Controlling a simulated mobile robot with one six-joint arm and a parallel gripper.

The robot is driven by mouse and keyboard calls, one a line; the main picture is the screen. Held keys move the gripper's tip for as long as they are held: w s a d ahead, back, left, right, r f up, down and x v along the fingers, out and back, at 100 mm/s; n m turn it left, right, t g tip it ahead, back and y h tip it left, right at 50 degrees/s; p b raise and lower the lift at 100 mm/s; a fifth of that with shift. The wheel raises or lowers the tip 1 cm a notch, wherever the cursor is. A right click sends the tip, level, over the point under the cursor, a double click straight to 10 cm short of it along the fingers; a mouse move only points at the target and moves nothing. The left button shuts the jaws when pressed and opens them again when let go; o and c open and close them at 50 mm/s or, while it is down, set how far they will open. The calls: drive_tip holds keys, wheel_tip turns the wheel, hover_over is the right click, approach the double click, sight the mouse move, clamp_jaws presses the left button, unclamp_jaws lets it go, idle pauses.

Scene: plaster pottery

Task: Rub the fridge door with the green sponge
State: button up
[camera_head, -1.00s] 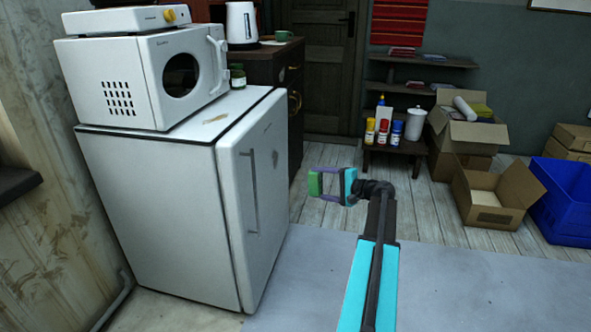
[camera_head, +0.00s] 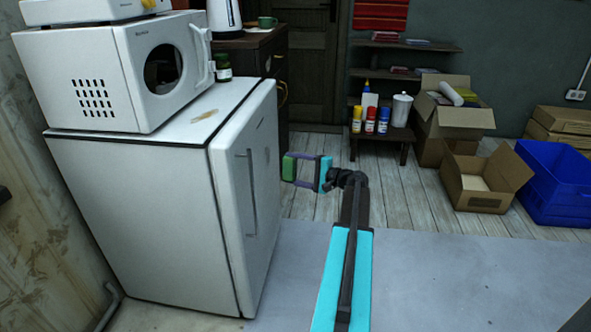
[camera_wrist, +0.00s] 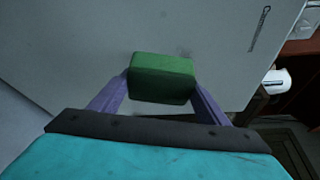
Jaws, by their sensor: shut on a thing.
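The white fridge (camera_head: 150,220) stands at the left in the head view, its door (camera_head: 246,190) shut and facing right, with a long vertical handle. A grey smudge shows on the door near its upper far part. My gripper (camera_head: 296,168) is shut on the green sponge (camera_head: 289,167), just right of the door. In the wrist view the sponge (camera_wrist: 161,78) sits between the purple fingers, with the pale fridge door (camera_wrist: 70,50) behind it. I cannot tell for sure whether the sponge touches the door.
A microwave (camera_head: 110,75) and a dark jar (camera_head: 222,67) stand on the fridge. A dark cabinet (camera_head: 250,55) is behind it. A low shelf with bottles (camera_head: 370,120), cardboard boxes (camera_head: 485,180) and a blue crate (camera_head: 555,185) stand at the back right. The floor between is clear.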

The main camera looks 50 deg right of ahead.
sight(269, 154)
drive_tip(key=shift+w, duration=0.1)
drive_tip(key=shift+w+a, duration=0.45)
drive_tip(key=shift+w, duration=0.3)
drive_tip(key=shift+w+a, duration=0.5)
drive_tip(key=shift+w, duration=0.25)
drive_tip(key=shift+w+a, duration=0.45)
drive_tip(key=shift+w, duration=0.3)
drive_tip(key=shift+w+a, duration=0.6)
drive_tip(key=shift+w, duration=0.3)
drive_tip(key=shift+d, duration=0.1)
idle(0.3)
drive_tip(key=shift+w+d, duration=0.5)
drive_tip(key=shift+d, duration=0.3)
drive_tip(key=shift+w+d, duration=0.5)
drive_tip(key=shift+d, duration=0.25)
drive_tip(key=shift+w+d, duration=0.6)
drive_tip(key=shift+d, duration=0.15)
drive_tip(key=shift+w+d, duration=0.55)
drive_tip(key=shift+d, duration=0.2)
drive_tip(key=shift+w, duration=0.1)
